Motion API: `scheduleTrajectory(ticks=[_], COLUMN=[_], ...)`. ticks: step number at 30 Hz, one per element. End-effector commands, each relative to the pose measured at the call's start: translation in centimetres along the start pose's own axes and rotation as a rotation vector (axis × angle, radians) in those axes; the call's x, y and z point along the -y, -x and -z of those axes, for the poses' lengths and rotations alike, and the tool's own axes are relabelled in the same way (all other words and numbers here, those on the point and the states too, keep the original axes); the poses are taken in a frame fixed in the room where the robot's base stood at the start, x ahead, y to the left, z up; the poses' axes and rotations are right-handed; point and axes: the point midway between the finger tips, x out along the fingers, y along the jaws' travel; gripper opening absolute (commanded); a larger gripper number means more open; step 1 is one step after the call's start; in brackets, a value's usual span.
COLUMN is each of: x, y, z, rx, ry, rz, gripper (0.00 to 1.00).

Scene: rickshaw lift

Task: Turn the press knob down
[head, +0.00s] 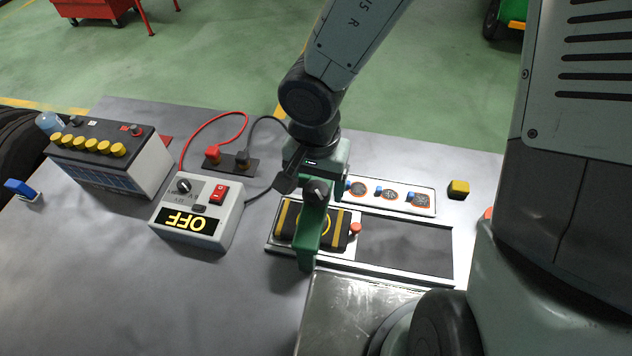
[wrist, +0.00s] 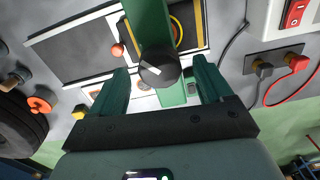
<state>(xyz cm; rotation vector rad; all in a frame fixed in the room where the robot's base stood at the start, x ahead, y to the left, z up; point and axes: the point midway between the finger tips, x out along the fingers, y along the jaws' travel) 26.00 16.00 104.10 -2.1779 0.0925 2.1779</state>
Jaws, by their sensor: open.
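The press is a green frame (head: 308,245) standing over a black block with yellow stripes (head: 335,230). Its round black knob (head: 316,191) sits on top. In the wrist view the knob (wrist: 160,68) shows a white line on its face. My gripper (head: 308,176) is above the press, pointing down. In the wrist view its two green fingers (wrist: 161,76) are spread, one on each side of the knob, with gaps visible between finger and knob. Whether the fingertips reach down to the knob's height I cannot tell.
A power box reading OFF (head: 197,216) with its own knob and red switch stands left. A battery (head: 112,155) is farther left. Red and black cables run to a socket strip (head: 232,163) behind. A tray with three round parts (head: 391,194) and a yellow cube (head: 458,189) are right.

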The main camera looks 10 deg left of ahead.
Motion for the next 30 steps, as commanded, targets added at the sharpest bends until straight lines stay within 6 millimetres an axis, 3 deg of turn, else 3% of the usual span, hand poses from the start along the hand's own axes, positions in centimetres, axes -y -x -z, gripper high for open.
scheduleTrajectory(ticks=[12,23,30], x=[-0.02,-0.02,-0.02], y=[-0.66,-0.64,-0.63], z=[-0.01,-0.01,0.0], rx=[0.0,0.0,0.0], ry=[0.0,0.0,-0.02], rz=[0.0,0.0,0.0], gripper=[0.79,0.24,0.23])
